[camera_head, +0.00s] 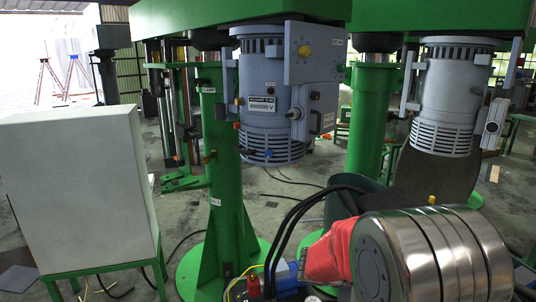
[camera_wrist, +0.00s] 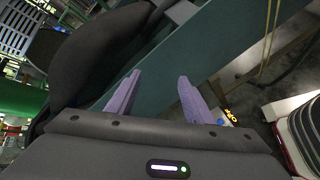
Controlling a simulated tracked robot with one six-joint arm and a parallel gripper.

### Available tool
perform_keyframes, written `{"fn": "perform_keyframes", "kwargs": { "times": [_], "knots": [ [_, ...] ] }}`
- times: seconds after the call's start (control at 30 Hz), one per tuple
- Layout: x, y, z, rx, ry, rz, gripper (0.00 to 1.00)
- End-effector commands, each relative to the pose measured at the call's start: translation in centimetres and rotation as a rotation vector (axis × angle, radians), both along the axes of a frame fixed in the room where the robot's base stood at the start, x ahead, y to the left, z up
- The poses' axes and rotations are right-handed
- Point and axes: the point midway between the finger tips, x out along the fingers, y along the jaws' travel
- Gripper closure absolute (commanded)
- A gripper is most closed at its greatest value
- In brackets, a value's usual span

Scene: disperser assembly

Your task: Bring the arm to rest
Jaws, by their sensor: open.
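My gripper (camera_wrist: 160,76) shows in the wrist view with its two purple fingers apart and nothing between them. Behind the fingers is a flat dark teal surface, and a large dark rounded shape is at the left; I cannot tell what either belongs to. In the head view my silver banded arm part fills the lower right, and I cannot make out the gripper there. A grey-blue disperser motor (camera_head: 270,100) hangs under a green beam at the centre. A second grey motor (camera_head: 452,95) hangs at the right.
A green column (camera_head: 222,180) on a round base stands left of my arm. A white panel (camera_head: 75,185) on a green frame stands at the left. Dark cables (camera_head: 290,225) arch beside my arm. Open floor shows between the columns.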

Motion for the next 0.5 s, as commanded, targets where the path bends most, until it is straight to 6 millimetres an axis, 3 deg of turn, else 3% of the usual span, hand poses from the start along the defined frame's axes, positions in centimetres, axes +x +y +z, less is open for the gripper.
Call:
{"fn": "perform_keyframes", "kwargs": {
  "times": [0.1,0.5],
  "knots": [
    [-2.3,0.1,1.9,0.071,-0.048,-0.067,0.53],
    [-9.6,1.8,5.8,0.325,-0.195,-0.267,0.53]
  ]
}}
